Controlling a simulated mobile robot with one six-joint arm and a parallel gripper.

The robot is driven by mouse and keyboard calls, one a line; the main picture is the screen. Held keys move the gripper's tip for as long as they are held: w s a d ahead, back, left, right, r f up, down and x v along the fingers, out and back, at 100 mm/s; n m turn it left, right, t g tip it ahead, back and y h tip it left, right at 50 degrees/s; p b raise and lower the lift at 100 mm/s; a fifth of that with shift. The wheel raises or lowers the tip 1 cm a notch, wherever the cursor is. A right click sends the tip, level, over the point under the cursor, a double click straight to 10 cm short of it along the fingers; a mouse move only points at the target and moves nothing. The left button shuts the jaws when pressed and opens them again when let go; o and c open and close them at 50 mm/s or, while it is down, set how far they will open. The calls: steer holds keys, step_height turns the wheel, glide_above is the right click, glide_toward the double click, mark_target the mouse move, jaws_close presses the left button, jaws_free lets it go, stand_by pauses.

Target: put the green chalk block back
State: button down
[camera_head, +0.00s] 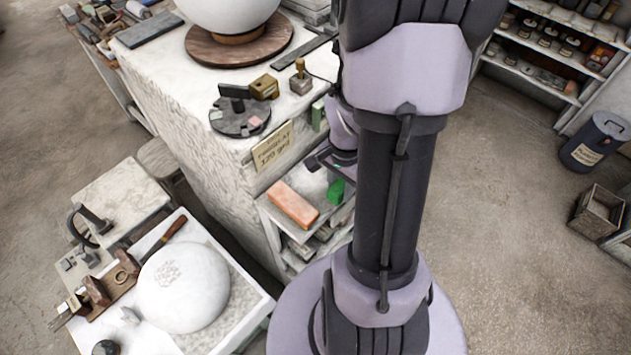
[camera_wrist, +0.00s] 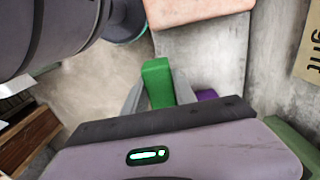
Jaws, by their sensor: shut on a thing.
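The bright green chalk block (camera_wrist: 157,83) stands out between the two pale fingers of my gripper (camera_wrist: 158,95) in the wrist view. My gripper is shut on it. In the head view the green block (camera_head: 336,190) shows just left of my arm, below my wrist and near the right part of a low grey shelf (camera_head: 268,212). My arm hides part of it there. I cannot tell whether the block touches the shelf. A salmon-pink block (camera_head: 293,205) lies on the same shelf, to the left; it also shows at the top of the wrist view (camera_wrist: 195,8).
A paler green block (camera_head: 318,115) stands above by a lettered sign (camera_head: 273,146). A purple thing (camera_wrist: 206,95) lies beside my right finger in the wrist view. A white table (camera_head: 232,300) with a plaster dome (camera_head: 182,287) stands lower left. Open floor (camera_head: 490,230) lies right.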

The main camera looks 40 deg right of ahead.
glide_above(318, 190)
steer(key=shift+s+f, duration=0.1)
steer(key=shift+f, duration=0.25)
step_height(318, 190, down, 4)
steer(key=shift+r+b, duration=0.2)
steer(key=shift+b, duration=0.75)
steer(key=shift+w, duration=0.2)
steer(key=shift+f, duration=0.15)
steer(key=c, duration=1)
jaws_free()
